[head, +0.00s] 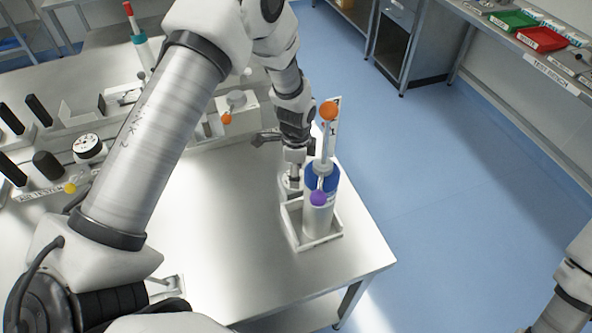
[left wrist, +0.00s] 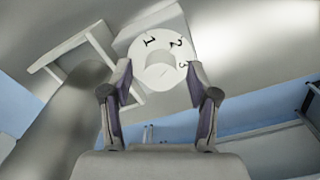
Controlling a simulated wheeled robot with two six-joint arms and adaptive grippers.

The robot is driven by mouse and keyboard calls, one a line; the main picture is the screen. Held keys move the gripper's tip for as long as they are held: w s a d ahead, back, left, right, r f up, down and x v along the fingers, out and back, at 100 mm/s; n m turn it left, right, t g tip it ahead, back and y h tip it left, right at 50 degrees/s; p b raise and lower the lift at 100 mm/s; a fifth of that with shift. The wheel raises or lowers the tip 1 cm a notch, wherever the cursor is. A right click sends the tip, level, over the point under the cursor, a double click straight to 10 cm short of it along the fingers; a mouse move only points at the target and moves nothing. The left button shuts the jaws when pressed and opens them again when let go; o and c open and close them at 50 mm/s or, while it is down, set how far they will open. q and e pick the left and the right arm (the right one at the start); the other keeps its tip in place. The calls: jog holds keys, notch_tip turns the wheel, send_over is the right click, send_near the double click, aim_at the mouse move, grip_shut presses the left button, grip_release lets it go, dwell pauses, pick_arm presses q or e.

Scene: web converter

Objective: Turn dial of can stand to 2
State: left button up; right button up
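The can stand (head: 334,238) is a white tray-like frame near the table's right front corner, holding a blue and white can (head: 322,181). Its dial (left wrist: 175,48) is a white disc marked 1, 2 and 3 with a raised grey middle, seen in the left wrist view. My left gripper (left wrist: 160,78) is open there, with a fingertip towards each side of the dial. Contact cannot be told. In the head view my left gripper (head: 294,175) points down behind the can and hides most of the dial. My right gripper is out of view.
An orange ball (head: 328,111) and a purple ball (head: 318,198) show at the can. Another dial (head: 90,148) and black cylinders (head: 47,165) stand at the left. The table's front (head: 240,270) is mostly bare. Green (head: 512,20) and red (head: 541,38) trays lie on a far bench.

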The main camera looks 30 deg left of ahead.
pick_arm(q)
notch_tip(320, 180, up, 12)
dwell(0.4)
dwell(0.4)
